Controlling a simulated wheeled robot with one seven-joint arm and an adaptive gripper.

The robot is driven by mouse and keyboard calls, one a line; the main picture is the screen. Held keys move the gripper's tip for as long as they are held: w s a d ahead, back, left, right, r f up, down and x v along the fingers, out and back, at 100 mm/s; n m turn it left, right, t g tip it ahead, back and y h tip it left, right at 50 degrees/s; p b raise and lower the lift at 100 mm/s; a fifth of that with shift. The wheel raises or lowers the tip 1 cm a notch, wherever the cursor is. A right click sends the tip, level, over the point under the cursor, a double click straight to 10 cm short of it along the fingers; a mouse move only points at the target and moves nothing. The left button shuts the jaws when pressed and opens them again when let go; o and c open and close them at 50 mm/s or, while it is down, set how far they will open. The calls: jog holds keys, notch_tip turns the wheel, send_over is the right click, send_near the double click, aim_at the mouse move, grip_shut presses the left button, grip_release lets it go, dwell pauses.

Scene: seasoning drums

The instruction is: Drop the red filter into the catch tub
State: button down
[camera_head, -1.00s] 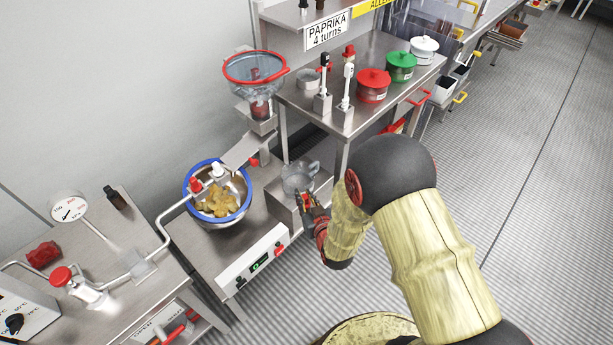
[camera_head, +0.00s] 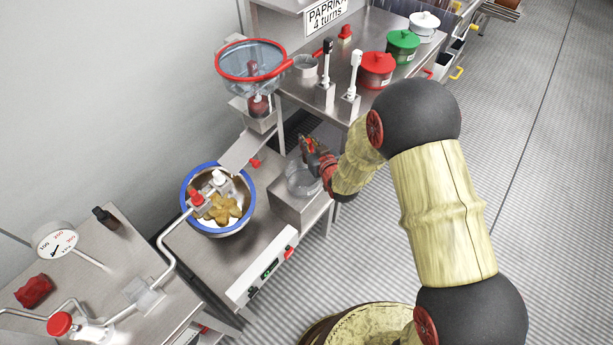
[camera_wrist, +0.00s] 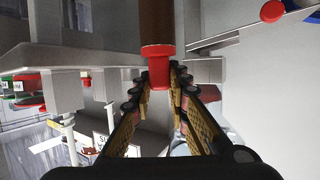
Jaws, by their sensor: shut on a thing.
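My gripper (camera_wrist: 162,82) is shut on the red end of a red-and-brown cylinder, which I take as the red filter (camera_wrist: 158,66). Its brown body (camera_wrist: 157,22) runs out of the top of the wrist view. In the head view my gripper (camera_head: 307,144) is just above and behind a clear tub (camera_head: 301,182) on a steel block; the held cylinder is hard to make out there. A blue-rimmed steel bowl (camera_head: 184,212) with brown chunks stands to the left. No label shows which of these is the catch tub.
A red-rimmed clear hopper (camera_head: 252,62) stands above a steel chute (camera_head: 243,152) left of my gripper. A steel shelf with white and black levers and red (camera_head: 376,70), green (camera_head: 403,46) and white pots is at the right. Floor at right is clear.

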jog(key=shift+f+b, duration=0.95)
jog(key=shift+f, duration=1.45)
jog(key=c, duration=1.6)
grip_release()
jog(key=shift+c, duration=0.2)
jog(key=shift+s, duration=0.1)
jog(key=v, duration=1.2)
